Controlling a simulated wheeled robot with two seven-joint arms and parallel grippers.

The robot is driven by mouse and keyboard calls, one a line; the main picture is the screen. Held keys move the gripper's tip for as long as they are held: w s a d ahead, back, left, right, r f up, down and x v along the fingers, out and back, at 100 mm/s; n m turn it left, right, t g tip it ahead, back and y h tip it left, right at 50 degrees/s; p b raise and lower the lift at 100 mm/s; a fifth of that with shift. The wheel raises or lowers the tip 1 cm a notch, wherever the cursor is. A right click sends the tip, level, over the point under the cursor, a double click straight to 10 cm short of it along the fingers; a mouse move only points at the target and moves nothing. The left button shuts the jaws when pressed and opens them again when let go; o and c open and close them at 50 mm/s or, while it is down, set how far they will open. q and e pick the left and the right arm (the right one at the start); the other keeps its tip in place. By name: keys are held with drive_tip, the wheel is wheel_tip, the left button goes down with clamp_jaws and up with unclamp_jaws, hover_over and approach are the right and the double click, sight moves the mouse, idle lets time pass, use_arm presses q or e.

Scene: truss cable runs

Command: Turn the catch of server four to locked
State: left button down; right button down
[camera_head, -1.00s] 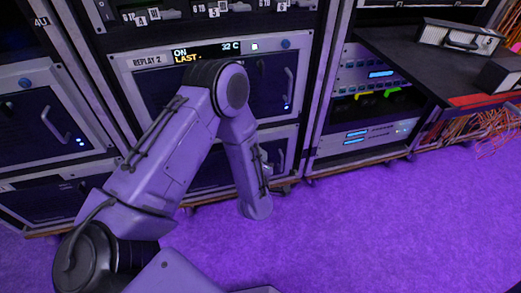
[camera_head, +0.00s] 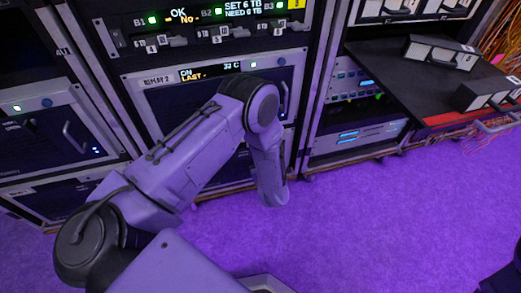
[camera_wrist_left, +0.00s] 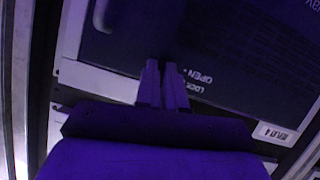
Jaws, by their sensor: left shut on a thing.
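My left gripper (camera_wrist_left: 162,72) reaches up to the dark front of a server, whose corner label seems to read REPLAY 4 (camera_wrist_left: 278,134). Its two fingers are close together on a small thing at the panel, most likely the catch, which the fingertips hide. The words LOCK and OPEN (camera_wrist_left: 205,82) are printed just right of the fingers, with a small dot after OPEN. Which way the catch is turned cannot be seen. In the head view my left arm hides its own gripper. My right gripper is in neither view.
A pale handle (camera_wrist_left: 103,16) curves at upper left of the wrist view. In the head view the REPLAY 2 server (camera_head: 143,88) is partly behind my arm, under a row of drive bays (camera_head: 185,30). A shelf (camera_head: 385,65) with boxes is at right. The purple floor (camera_head: 400,225) is clear.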

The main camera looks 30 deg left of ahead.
use_arm(q)
drive_tip(key=shift+w+r+m+g+y+p, duration=0.15)
drive_tip(key=shift+m+g+y+p, duration=0.15)
drive_tip(key=shift+m, duration=0.3)
drive_tip(key=shift+d, duration=0.1)
drive_tip(key=c, duration=1.2)
unclamp_jaws()
drive_tip(key=shift+c, duration=0.2)
drive_tip(key=p+v, duration=0.2)
drive_tip(key=v, duration=0.8)
drive_tip(key=shift+d+p, duration=0.2)
drive_tip(key=shift+p, duration=0.15)
drive_tip(key=shift+r, duration=0.1)
